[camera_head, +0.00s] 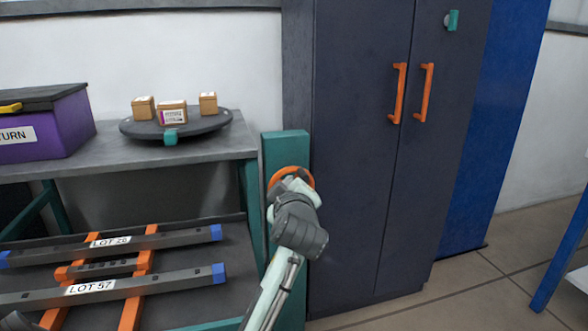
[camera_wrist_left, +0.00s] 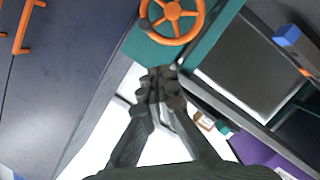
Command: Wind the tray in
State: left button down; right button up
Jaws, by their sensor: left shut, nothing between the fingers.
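An orange handwheel (camera_head: 289,169) is mounted on a teal post (camera_head: 284,146) beside the cabinet; my left arm hides much of it. The left wrist view shows the spoked wheel (camera_wrist_left: 172,14) with a dark knob (camera_wrist_left: 145,25) on its rim. My left gripper (camera_wrist_left: 165,74) is shut and empty, with its fingertips apart from the wheel in that picture. In the head view, the left gripper (camera_head: 297,190) overlaps the wheel and its fingertips are hidden. A round dark tray (camera_head: 150,131) carrying small boxes (camera_head: 172,113) sits on the bench. My right gripper is not in view.
A purple bin (camera_head: 60,130) with a dark lid stands on the bench at left. Labelled grey rails (camera_head: 180,283) with blue ends lie across orange bars below. A tall dark cabinet (camera_head: 355,150) with orange handles stands right of the post.

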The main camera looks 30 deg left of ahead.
pick_arm(q)
jog(key=r, duration=0.1)
jog(key=p, duration=0.1)
send_near(296, 168)
jog(key=shift+n, duration=0.4)
jog(key=shift+x, duration=2.2)
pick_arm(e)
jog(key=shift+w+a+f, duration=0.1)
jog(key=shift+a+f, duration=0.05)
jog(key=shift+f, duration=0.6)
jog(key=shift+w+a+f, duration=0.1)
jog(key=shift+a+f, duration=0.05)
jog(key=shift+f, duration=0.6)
pick_arm(q)
jog(key=shift+w+f, duration=0.1)
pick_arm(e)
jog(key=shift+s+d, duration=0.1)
